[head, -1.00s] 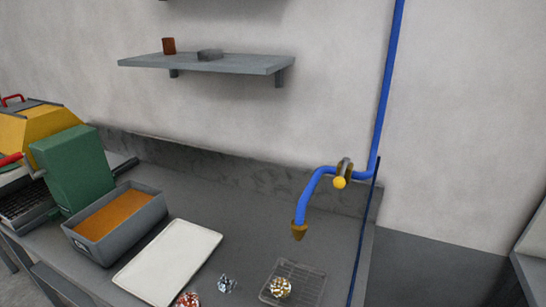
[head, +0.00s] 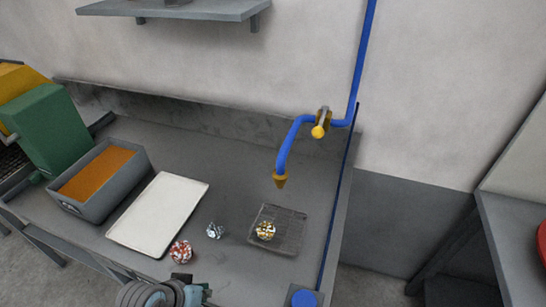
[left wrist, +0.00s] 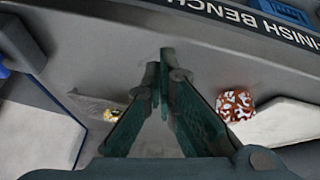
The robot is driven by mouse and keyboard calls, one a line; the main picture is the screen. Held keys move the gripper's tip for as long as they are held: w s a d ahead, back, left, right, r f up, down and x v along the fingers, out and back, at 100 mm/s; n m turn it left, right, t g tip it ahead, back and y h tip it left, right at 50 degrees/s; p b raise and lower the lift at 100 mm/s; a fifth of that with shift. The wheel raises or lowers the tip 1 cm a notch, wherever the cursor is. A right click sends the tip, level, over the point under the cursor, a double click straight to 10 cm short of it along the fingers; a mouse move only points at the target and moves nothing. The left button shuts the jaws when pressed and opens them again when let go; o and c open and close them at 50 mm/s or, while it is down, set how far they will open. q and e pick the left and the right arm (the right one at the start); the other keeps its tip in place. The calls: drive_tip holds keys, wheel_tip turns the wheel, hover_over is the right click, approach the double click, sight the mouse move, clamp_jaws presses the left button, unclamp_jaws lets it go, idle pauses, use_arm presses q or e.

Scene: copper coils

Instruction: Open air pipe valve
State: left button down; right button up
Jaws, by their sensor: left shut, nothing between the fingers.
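The blue air pipe (head: 362,62) comes down the wall and bends left to a brass nozzle (head: 280,182) above the bench. The valve (head: 323,115) sits on its horizontal stretch, with a yellow ball knob (head: 319,132) at the front. My left gripper (head: 188,284) is at the bottom edge, low and left of the valve, well apart from it. In the left wrist view its two green fingers (left wrist: 166,62) meet at the tips with nothing between them. My right gripper is not in view.
A silver coil (head: 215,230), a red-and-white coil (head: 181,251), a white tray (head: 157,215) and a grey bin (head: 122,180) stand left.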

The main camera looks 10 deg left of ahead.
use_arm(q)
drive_tip(key=w+d+r+n+t+h, duration=0.1)
drive_tip(key=w+d+r+h, duration=0.25)
drive_tip(key=w, duration=0.55)
drive_tip(key=n+t+h, duration=0.3)
drive_tip(key=n+h, duration=0.1)
drive_tip(key=h, duration=0.4)
approach(322, 117)
drive_tip(key=s+a+r, duration=0.1)
drive_tip(key=s+a, duration=0.1)
drive_tip(key=a, duration=0.6)
drive_tip(key=p+x, duration=0.1)
drive_tip(key=x, duration=0.3)
drive_tip(key=s+d+x, duration=0.1)
drive_tip(key=x, duration=0.3)
drive_tip(key=s+p+x, duration=0.1)
drive_tip(key=x, duration=0.3)
drive_tip(key=shift+s+d+p, duration=0.15)
drive_tip(key=shift+d+p, duration=0.15)
